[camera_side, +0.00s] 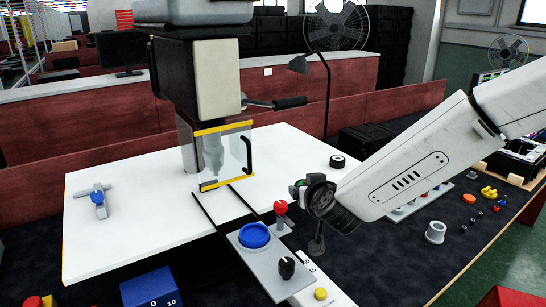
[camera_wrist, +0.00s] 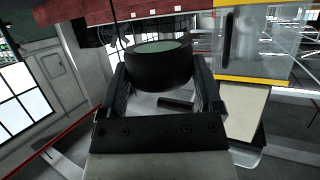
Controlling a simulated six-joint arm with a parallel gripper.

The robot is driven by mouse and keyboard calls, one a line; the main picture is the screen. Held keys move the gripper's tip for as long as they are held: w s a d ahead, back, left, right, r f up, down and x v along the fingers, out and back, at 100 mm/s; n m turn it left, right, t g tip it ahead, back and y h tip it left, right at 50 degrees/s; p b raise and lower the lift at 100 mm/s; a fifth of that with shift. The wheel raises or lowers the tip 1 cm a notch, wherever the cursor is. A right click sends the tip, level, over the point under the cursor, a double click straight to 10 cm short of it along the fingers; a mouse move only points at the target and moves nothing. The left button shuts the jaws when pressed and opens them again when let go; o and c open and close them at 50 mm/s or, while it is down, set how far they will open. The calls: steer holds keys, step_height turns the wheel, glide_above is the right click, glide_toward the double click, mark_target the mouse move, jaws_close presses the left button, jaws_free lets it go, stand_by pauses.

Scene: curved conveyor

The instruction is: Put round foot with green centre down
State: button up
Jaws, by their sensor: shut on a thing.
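My gripper (camera_wrist: 160,85) is shut on a round black foot with a pale green centre (camera_wrist: 157,60). The foot sits between the two fingers, its green face partly visible at the top in the wrist view. In the side view my gripper (camera_side: 300,188) is at the end of the white arm, in front of the white table's right part. A bit of green shows there, but the foot's outline is hard to make out. The gripper appears to be above the dark bench surface, apart from the table.
A black round piece with a light centre (camera_side: 337,161) lies on the white table (camera_side: 130,230). A press with a clear, yellow-edged guard (camera_side: 222,155) stands left of my gripper. A red-knobbed lever (camera_side: 280,208) and a blue button (camera_side: 254,235) are close by, below left.

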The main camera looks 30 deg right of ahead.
steer(key=s+a+r+m+g+h, duration=0.1)
steer(key=s+a+m+h, duration=0.1)
steer(key=s+a, duration=0.3)
steer(key=shift+s+a+r, duration=0.15)
steer(key=shift+s+a, duration=0.2)
steer(key=shift+s, duration=0.25)
glide_above(254, 239)
steer(key=s, duration=0.1)
step_height(254, 239, down, 9)
steer(key=shift+s+d+r, duration=0.1)
steer(key=shift+d+r, duration=0.05)
steer(key=shift+r, duration=0.05)
steer(key=shift+w+f, duration=0.3)
steer(key=shift+f, duration=0.05)
steer(key=shift+w+f, duration=0.15)
steer(key=shift+f, duration=0.1)
steer(key=shift+w+a+f, duration=0.15)
steer(key=shift+a+f, duration=0.05)
steer(key=shift+f, duration=1.4)
